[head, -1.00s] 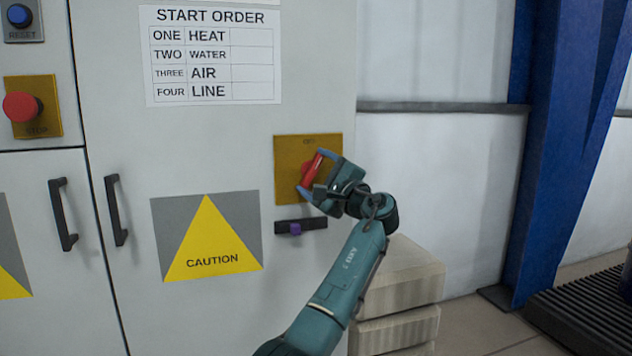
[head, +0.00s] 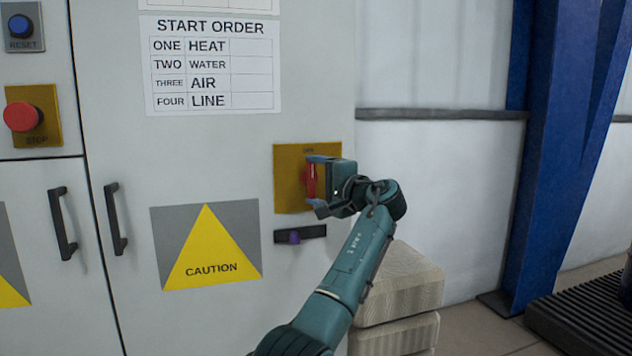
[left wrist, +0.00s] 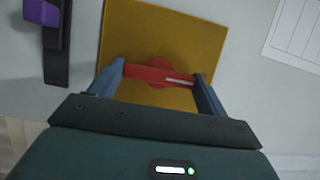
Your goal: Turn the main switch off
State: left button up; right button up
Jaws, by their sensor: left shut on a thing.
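The main switch is a red handle (head: 312,181) on a yellow plate (head: 289,163) on the grey cabinet. The handle stands about upright in the head view. My left gripper (head: 316,186) is shut on it, one finger at its top end and one at its bottom end. In the left wrist view the red handle (left wrist: 160,74) lies across between the two blue-grey fingers, over the yellow plate (left wrist: 185,35). The lettering above the handle is too small to read surely. My right gripper is not in view.
A black strip with a purple knob (head: 294,237) sits just below the plate. A red STOP button (head: 21,115) and a blue RESET button (head: 20,26) are at the far left. Black door handles (head: 115,218) stick out from the cabinet. Pale stacked blocks (head: 398,285) stand below my arm.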

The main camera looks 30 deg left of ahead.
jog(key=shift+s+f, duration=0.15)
pick_arm(q)
jog(key=o, duration=1)
jog(key=shift+d, duration=0.1)
jog(key=b+v, duration=0.1)
jog(key=v, duration=1.2)
jog(key=shift+r, duration=0.1)
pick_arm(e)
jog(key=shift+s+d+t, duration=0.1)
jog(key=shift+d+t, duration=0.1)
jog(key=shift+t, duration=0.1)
